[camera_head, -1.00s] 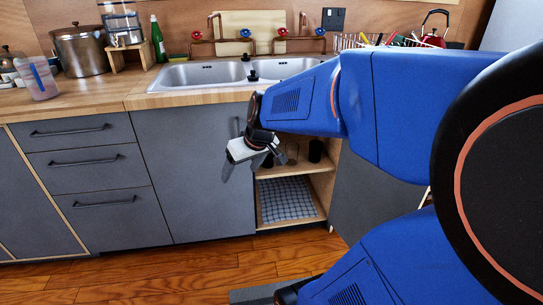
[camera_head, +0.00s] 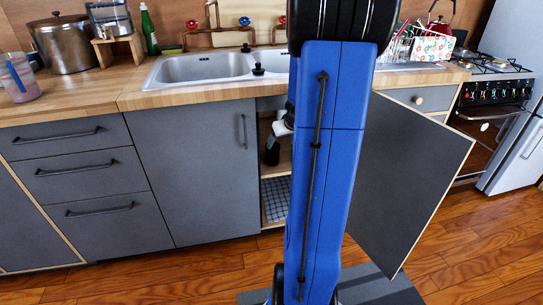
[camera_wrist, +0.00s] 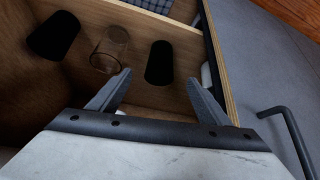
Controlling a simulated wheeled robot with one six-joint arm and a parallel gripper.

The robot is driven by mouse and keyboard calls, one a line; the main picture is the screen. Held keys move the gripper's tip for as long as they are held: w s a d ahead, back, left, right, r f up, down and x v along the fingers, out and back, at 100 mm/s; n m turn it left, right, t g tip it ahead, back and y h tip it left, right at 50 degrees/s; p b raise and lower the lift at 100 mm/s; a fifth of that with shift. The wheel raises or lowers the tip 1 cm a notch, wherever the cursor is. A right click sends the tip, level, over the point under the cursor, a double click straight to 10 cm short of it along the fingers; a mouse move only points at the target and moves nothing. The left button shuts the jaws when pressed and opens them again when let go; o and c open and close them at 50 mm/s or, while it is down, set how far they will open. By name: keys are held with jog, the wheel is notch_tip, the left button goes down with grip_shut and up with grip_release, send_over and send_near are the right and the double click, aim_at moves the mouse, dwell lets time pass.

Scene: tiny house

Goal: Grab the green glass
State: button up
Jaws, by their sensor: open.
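In the wrist view a see-through glass (camera_wrist: 110,50) stands on a wooden shelf between a dark cup (camera_wrist: 54,36) on its left and another dark cup (camera_wrist: 160,62) on its right. The clear glass looks brownish in the shade; no plainly green glass can be made out on the shelf. In the head view my arm hides most of my gripper and the shelf contents.
The open cabinet door (camera_head: 405,180) stands to the right of the opening. A closed door (camera_head: 192,165) with a handle (camera_wrist: 290,135) borders it on the left. A checkered cloth (camera_head: 274,203) lies on the lower shelf. A green bottle (camera_head: 148,30) stands by the sink (camera_head: 200,68).

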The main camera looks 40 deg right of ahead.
aim_at(273, 156)
jog(key=shift+x, duration=7.95)
jog(key=c, duration=1.3)
